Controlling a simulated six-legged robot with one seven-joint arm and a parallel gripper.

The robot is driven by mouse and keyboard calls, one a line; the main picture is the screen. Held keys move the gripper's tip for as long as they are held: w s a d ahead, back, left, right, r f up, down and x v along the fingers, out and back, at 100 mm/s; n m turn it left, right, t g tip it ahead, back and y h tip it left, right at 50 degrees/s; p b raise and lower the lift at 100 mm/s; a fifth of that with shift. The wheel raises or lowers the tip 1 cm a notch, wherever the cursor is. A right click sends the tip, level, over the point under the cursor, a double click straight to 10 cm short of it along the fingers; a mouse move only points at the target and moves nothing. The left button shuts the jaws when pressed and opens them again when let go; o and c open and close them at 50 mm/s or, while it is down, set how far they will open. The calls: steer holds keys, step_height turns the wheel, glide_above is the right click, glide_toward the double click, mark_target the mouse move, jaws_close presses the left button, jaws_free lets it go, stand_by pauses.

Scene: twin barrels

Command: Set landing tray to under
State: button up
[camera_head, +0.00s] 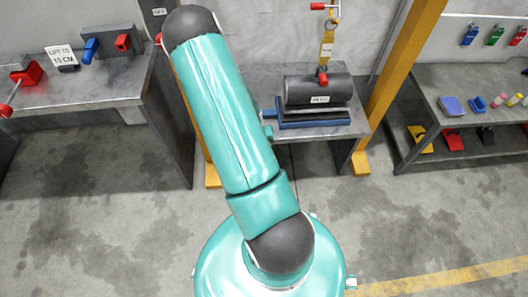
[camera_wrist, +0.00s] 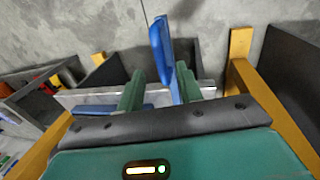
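A blue tray-like base (camera_head: 315,119) lies under a dark labelled barrel (camera_head: 318,90) on the middle bench. I cannot tell whether this base is the landing tray. In the wrist view my gripper (camera_wrist: 160,92) has its two green fingers spread apart. An upright blue piece (camera_wrist: 160,48) stands between and beyond them, closer to the right finger; contact is not clear. In the head view my arm hides most of my gripper, left of the barrel.
Yellow posts (camera_head: 400,70) flank the middle bench, and a red-hooked hoist (camera_head: 327,45) hangs above the barrel. A left bench (camera_head: 90,95) bears a "LIFT TO 10 CM" sign (camera_head: 60,57). A right shelf (camera_head: 480,80) holds small coloured items. The front floor is open.

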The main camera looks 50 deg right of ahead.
step_height(320, 180, up, 10)
steer(key=w+a, duration=0.1)
steer(key=shift+w+a+f, duration=0.15)
steer(key=shift+w+f, duration=0.05)
steer(key=shift+f, duration=0.05)
stand_by(0.4)
steer(key=w+a+r+n+t+y, duration=0.15)
steer(key=w+a+r, duration=0.25)
steer(key=a+r, duration=0.55)
steer(key=w+a+r+n+t, duration=0.35)
steer(key=a+r, duration=0.45)
steer(key=r, duration=0.3)
steer(key=s+a+r+n+t, duration=0.1)
steer(key=s+a+r+n, duration=0.1)
steer(key=s+a+r, duration=0.3)
steer(key=s+a+r+n+t, duration=0.1)
steer(key=s+a+r+n, duration=0.1)
steer(key=s+a+r, duration=0.3)
steer(key=a+r, duration=0.3)
steer(key=r, duration=0.3)
steer(key=shift+n, duration=0.4)
steer(key=shift+r, duration=0.1)
